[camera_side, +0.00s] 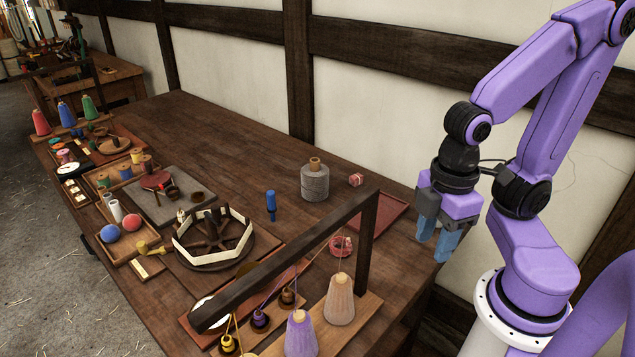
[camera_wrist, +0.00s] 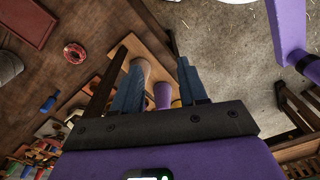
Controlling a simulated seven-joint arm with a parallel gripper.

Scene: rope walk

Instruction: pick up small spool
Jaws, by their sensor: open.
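Several small spools with blue, orange and yellow thread (camera_side: 125,170) stand in a wooden tray (camera_side: 98,187) on the left half of the table; I cannot tell which one is the small spool. A small red, ring-like item (camera_side: 341,246) lies near the wooden frame, and it also shows at the upper left of the wrist view (camera_wrist: 74,52). My gripper (camera_side: 437,240) hangs fingers down at the table's right end, far from the tray. Its blue fingers (camera_wrist: 160,80) are apart with nothing held between them.
A dark wooden frame (camera_side: 368,240) rises over purple and tan cones (camera_side: 340,300) at the front. A grey wound spool (camera_side: 314,182), a blue peg (camera_side: 270,205) and a red tray (camera_side: 380,217) stand mid-table. A round spoked wheel (camera_side: 212,240) lies left.

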